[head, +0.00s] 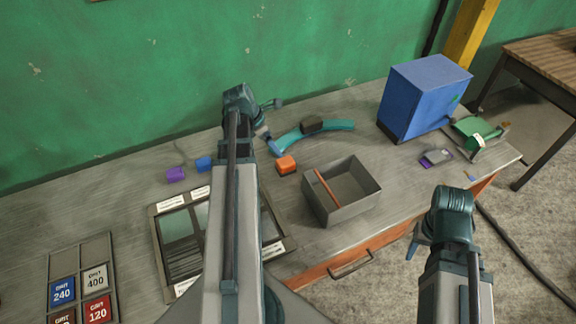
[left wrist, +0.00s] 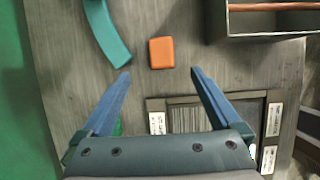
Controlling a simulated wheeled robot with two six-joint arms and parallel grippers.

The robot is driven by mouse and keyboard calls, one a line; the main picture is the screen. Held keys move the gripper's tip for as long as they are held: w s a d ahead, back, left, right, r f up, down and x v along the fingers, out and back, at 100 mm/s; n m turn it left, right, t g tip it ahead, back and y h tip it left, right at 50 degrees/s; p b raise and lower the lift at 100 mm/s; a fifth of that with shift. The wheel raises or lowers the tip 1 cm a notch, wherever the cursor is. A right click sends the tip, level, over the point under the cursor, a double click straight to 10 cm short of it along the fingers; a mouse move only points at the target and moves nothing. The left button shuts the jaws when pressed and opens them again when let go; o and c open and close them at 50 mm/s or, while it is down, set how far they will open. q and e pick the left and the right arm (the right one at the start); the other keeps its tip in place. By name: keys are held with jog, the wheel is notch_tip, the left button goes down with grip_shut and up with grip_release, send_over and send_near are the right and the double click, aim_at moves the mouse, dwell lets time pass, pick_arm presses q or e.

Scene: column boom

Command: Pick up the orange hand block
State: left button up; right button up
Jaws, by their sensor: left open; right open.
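The orange hand block (head: 286,165) lies on the grey workbench between the teal curved piece and the open grey box. In the left wrist view the orange block (left wrist: 161,53) shows just beyond the fingertips, centred in the gap and not between the fingers. My left gripper (left wrist: 160,74) is open and empty, pointing toward the block. In the head view the left gripper (head: 272,127) is partly hidden by its own wrist, up and left of the block. My right gripper (head: 413,248) is off the bench's front edge at the right, mostly hidden behind its wrist, far from the block.
The teal curved piece (head: 340,126) with a dark block on it lies behind. The grey box (head: 348,213) holding an orange-brown stick stands right of the block. Purple (head: 175,174) and blue (head: 204,163) blocks lie left. A blue cabinet (head: 428,92) stands back right. A framed tray (head: 160,243) is in front.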

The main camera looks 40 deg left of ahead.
aim_at(285, 161)
pick_arm(q)
jog(key=b+x, duration=1.1)
jog(key=x, duration=0.2)
jog(key=shift+s, duration=0.1)
jog(key=shift+c, duration=0.3)
jog(key=c, duration=1.4)
jog(key=shift+r, duration=0.15)
